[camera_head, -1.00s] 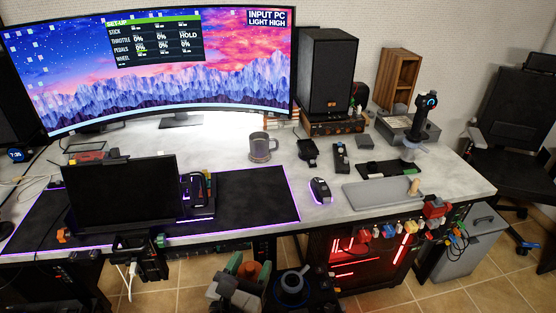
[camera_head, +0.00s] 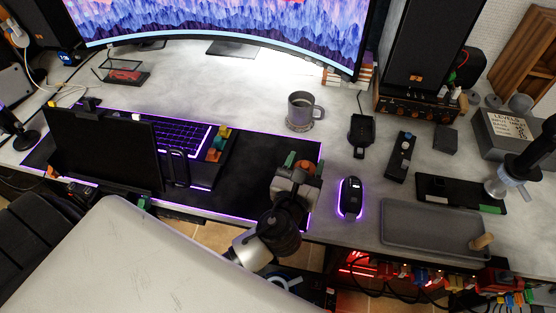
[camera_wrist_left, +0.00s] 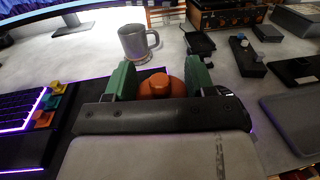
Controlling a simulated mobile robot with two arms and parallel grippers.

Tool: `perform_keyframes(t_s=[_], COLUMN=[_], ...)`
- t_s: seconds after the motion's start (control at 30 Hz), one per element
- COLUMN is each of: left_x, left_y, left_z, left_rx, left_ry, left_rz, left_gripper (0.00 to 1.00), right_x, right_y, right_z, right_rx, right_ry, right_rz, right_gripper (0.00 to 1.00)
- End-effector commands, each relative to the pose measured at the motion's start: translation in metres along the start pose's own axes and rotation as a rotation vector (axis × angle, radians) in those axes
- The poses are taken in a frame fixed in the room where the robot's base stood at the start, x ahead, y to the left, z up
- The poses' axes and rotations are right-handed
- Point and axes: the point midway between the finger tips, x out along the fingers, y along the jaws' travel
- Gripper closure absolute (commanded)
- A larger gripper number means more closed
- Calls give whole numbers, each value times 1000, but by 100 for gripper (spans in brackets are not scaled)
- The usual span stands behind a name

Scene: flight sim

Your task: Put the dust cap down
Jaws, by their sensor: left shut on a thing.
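The orange dust cap (camera_wrist_left: 156,88) sits between the two green fingers of my left gripper (camera_wrist_left: 160,74) in the left wrist view, with a small knob on top. In the head view the left gripper (camera_head: 303,163) is over the right end of the black desk mat (camera_head: 255,186), with the cap (camera_head: 308,170) partly hidden by the fingers. The gripper is shut on the cap. I cannot tell how high the cap is above the mat.
A grey mug (camera_head: 301,108) stands beyond the gripper. A mouse (camera_head: 350,198) is to its right. A grey tray (camera_head: 428,224) lies near the front edge. A keyboard (camera_head: 183,138) and a dark screen (camera_head: 103,150) are to the left. Bare desk shows around the mug.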

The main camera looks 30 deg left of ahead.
Motion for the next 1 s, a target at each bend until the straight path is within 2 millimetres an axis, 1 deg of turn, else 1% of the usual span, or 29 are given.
perform_keyframes(t_s=[0.1, 0.23, 0.4, 0.5, 0.6, 0.67, 0.8, 0.87, 1.0], left_x=[13, 29, 48, 55, 58, 58, 58, 58, 58], left_y=[21, 47, 76, 87, 92, 93, 93, 93, 93], left_z=[-16, -34, -55, -62, -65, -71, -94, -102, -106], left_rx=[7, 8, 5, 4, 2, 0, 2, 2, 1], left_ry=[1, -1, 0, -1, -1, 0, 2, 1, 0], left_rz=[3, 2, 2, 1, 0, 0, 1, 1, 1], left_gripper=[68, 68, 68, 68, 68, 68, 68, 68, 68], right_x=[3, 8, 14, 18, 19, 22, 34, 37, 38], right_y=[-3, -5, -6, -5, -4, -4, -4, -5, -5], right_z=[13, 24, 24, 19, 14, 12, 13, 13, 14], right_rx=[0, 0, 0, 0, 0, -1, -1, -1, -1], right_ry=[-18, -35, -34, -26, -17, -13, -12, -12, -13], right_rz=[-3, -6, -7, -6, -5, -5, -5, -5, -5], right_gripper=[57, 57, 57, 57, 57, 57, 57, 57, 57])
